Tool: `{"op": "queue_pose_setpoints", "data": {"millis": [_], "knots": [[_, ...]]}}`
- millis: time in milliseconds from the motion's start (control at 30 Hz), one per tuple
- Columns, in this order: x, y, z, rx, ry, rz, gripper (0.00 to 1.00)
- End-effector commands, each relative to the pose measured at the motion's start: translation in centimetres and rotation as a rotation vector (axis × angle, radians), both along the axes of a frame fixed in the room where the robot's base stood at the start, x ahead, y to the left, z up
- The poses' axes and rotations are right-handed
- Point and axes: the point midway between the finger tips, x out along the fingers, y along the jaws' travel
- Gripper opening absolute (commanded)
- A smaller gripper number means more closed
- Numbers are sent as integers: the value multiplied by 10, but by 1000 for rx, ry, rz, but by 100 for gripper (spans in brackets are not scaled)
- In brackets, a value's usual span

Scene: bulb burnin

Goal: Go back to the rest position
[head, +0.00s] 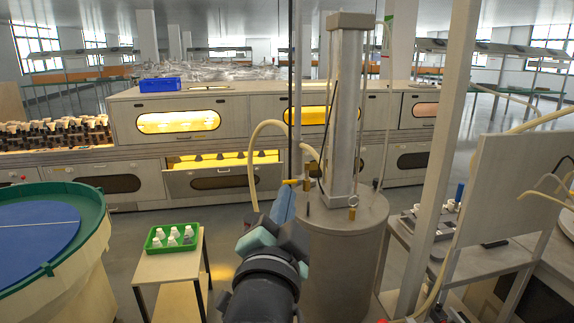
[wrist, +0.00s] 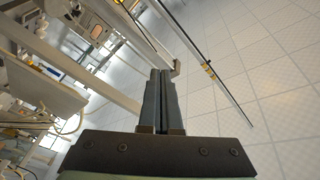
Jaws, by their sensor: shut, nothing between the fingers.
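My gripper (wrist: 161,74) is shut and empty. Its two dark fingers lie side by side in the wrist view, pointing up the picture over a pale tiled floor (wrist: 285,75). No object touches the fingers there. In the head view my arm rises from the bottom centre, in front of a tall grey metal cylinder (head: 342,245). The fingers cannot be made out clearly in that view.
A low table (head: 165,268) holds a green tray (head: 152,246) with several small white-topped items. A round green-rimmed table (head: 92,240) stands at left. An oven-like bench (head: 125,125) with lit windows runs behind. A post (head: 437,150) and shelving stand at right.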

Motion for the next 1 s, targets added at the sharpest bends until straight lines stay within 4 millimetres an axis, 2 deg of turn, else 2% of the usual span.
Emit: {"op": "queue_pose_setpoints", "data": {"millis": [33,200,300,400,500,600,700,1000], "knots": [[-12,-3,32,-71,-65,-3,0],[-64,-6,124,-348,-269,-47,0],[-101,-6,169,-504,-386,-102,0],[-136,-5,203,-635,-480,-166,0],[-162,-3,224,-728,-547,-219,0],[-178,-2,235,-781,-584,-254,0],[-184,-2,239,-803,-597,-269,0],[-183,-1,238,-805,-596,-269,0]]}}
